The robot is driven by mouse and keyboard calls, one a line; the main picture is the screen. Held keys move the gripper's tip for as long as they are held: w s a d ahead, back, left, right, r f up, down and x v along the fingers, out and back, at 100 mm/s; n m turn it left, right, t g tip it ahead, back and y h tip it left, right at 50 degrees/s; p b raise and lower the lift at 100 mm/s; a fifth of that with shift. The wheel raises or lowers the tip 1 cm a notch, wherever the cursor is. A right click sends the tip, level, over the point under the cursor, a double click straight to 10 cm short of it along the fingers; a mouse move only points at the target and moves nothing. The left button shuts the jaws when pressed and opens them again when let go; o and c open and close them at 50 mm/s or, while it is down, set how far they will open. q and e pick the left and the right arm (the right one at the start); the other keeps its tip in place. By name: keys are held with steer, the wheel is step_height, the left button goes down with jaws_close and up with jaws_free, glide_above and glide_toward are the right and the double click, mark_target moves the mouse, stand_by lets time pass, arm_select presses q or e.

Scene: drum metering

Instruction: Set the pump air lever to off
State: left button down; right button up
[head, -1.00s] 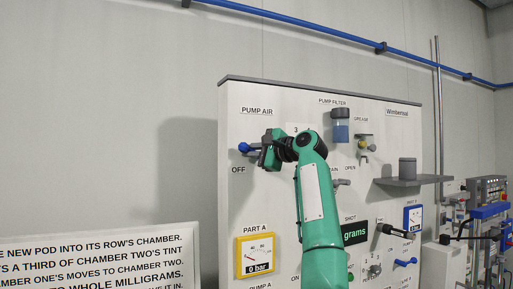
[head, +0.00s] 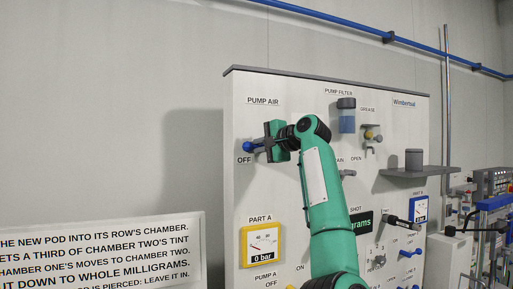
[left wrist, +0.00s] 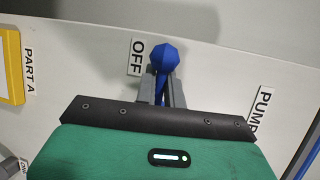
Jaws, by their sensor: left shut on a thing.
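The pump air lever has a blue ball end (head: 248,146) that points left, beside the OFF label (head: 245,159) and under the PUMP AIR label (head: 263,100). In the left wrist view the blue lever (left wrist: 166,58) sits between the two grey fingers, close to the OFF sign (left wrist: 137,56). My left gripper (head: 262,146) is shut on the lever; it also shows in the left wrist view (left wrist: 162,88). The gripper body hides the lever's pivot. My right gripper is not in view.
The PART A gauge (head: 263,245) in a yellow frame reads 0 bar below the lever. A pump filter (head: 347,118), a grey shelf (head: 412,172) and smaller levers are to the right on the white panel. A sign board (head: 100,250) stands at lower left.

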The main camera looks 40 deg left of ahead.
arm_select(q)
steer(key=shift+f, duration=0.1)
steer(key=c, duration=1.5)
jaws_free()
steer(key=d+r+b, duration=0.2)
steer(key=d+b, duration=0.2)
steer(key=d, duration=0.9)
steer(key=shift+d+r+b, duration=0.3)
steer(key=shift+b, duration=0.05)
